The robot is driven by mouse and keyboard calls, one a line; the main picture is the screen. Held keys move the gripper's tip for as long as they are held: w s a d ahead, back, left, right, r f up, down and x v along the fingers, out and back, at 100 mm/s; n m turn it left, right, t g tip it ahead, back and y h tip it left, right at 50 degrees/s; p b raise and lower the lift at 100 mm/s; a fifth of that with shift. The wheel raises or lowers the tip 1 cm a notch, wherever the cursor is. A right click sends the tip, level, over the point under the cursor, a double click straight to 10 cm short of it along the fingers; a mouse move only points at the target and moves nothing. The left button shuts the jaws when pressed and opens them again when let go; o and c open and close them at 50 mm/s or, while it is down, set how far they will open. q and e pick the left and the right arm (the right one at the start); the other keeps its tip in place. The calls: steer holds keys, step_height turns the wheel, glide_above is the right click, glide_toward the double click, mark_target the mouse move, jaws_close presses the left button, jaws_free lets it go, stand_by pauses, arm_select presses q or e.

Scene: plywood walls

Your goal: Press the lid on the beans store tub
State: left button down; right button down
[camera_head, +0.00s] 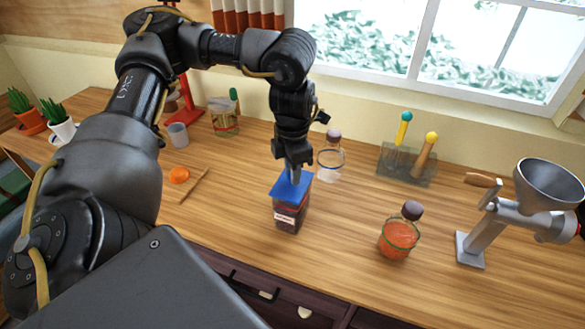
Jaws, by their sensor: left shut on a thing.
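The store tub (289,218) stands upright on the wooden counter near the middle of the view, with dark reddish contents and a white label on its front. A blue lid (292,187) lies across the tub's top; I cannot tell whether it is fully seated. My left gripper (294,174) points straight down and is shut on the blue lid, right above the tub. The fingertips partly cover the lid's far part. My right gripper is not in view.
A jar with orange contents (397,240) and a metal grinder (495,225) stand to the right. An empty glass jar (331,161) stands close behind the tub. A rack (405,165) holds tools at the back. The counter in front of the tub is clear.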

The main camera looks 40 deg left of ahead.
arm_select(q)
steer(key=shift+p, duration=0.35)
stand_by(0.5)
steer(key=c, duration=0.6)
jaws_free()
steer(key=shift+c, duration=0.2)
steer(key=shift+r, duration=0.1)
step_height(320, 180, up, 8)
steer(key=p, duration=0.8)
steer(key=shift+p, duration=0.35)
jaws_close()
stand_by(1.0)
